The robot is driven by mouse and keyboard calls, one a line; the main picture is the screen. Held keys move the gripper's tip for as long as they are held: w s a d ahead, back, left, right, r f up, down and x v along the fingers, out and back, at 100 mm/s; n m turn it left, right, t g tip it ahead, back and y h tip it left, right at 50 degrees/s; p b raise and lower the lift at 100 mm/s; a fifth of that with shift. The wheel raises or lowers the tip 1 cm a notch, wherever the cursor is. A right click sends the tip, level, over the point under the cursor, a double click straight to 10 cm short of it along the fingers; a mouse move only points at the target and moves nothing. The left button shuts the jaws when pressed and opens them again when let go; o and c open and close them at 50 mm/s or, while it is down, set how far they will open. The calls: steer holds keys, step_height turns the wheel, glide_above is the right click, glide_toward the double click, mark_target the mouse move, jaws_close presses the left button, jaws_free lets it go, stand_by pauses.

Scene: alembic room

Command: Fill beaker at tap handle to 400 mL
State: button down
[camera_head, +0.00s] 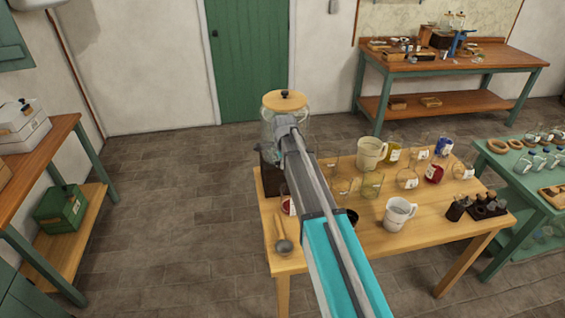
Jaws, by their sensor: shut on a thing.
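A clear glass jar with a round wooden lid (285,101) stands at the far left end of the wooden table, on a dark base (270,178). My arm reaches to it and covers much of its front. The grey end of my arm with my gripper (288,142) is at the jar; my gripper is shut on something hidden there. The tap handle cannot be made out. Several clear beakers stand on the table, among them one at the middle (371,185) and one with a white label (407,177). I cannot tell any beaker's fill level.
The table (440,245) also holds white jugs (371,153) (399,213), a red vessel (433,173), a blue one (443,147), a dark bottle rack (487,204) and a ladle (283,240). A green table (500,165) stands close at right. Floor left of the table is clear.

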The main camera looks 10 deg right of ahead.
steer(key=shift+s+n, duration=0.35)
steer(key=shift+n, duration=0.95)
steer(key=shift+s+d+n+y, duration=0.1)
steer(key=shift+n+y, duration=0.2)
steer(key=shift+w+m, duration=0.2)
steer(key=shift+m, duration=0.45)
steer(key=shift+w+m, duration=0.2)
steer(key=shift+m, duration=0.45)
steer(key=shift+w+m+h, duration=0.2)
steer(key=shift+m+h, duration=0.2)
steer(key=shift+m, duration=0.3)
steer(key=shift+n, duration=0.3)
